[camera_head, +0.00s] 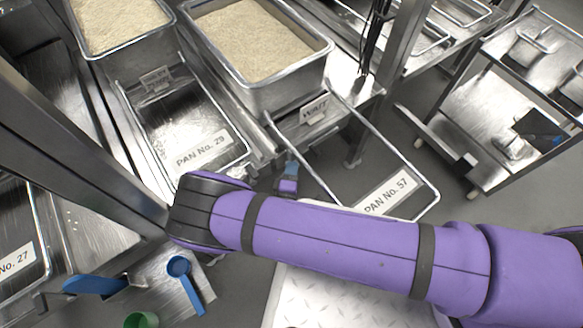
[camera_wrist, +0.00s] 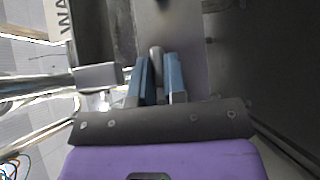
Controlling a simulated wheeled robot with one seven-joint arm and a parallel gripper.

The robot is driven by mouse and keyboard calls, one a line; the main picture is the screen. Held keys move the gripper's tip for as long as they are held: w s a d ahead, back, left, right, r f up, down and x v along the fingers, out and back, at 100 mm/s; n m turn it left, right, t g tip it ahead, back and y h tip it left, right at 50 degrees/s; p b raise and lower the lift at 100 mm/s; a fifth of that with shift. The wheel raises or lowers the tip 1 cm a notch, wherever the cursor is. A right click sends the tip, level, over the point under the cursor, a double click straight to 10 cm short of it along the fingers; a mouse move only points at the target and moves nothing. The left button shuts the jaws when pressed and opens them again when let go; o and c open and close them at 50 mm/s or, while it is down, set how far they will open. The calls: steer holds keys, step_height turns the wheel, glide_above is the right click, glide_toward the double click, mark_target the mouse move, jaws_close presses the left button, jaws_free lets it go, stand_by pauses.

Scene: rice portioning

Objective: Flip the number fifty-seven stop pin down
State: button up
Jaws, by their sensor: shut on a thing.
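The PAN No. 57 plate (camera_head: 388,192) sits at the near end of a metal frame below a steel pan of rice (camera_head: 285,92). My gripper (camera_head: 291,168) is low beside the left rail of that frame, partly behind my purple arm. In the wrist view, the two blue fingers of my gripper (camera_wrist: 159,70) are closed around a short grey metal pin (camera_wrist: 156,54), which I take to be the number fifty-seven stop pin. The pin lies against a steel plate (camera_wrist: 178,28). Its lower part is hidden between the fingers, and its full tilt is hard to tell.
A second rice pan (camera_head: 118,50) stands at the upper left, with the PAN No. 29 tray (camera_head: 202,150) below it. A steel cart (camera_head: 520,95) stands at the right. Open floor shows between frame and cart.

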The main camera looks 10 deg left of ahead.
jaws_close()
steer(key=shift+s+f, duration=0.1)
steer(key=shift+f, duration=1.25)
steer(key=shift+d, duration=0.1)
steer(key=o, duration=0.6)
jaws_free()
steer(key=shift+f, duration=0.1)
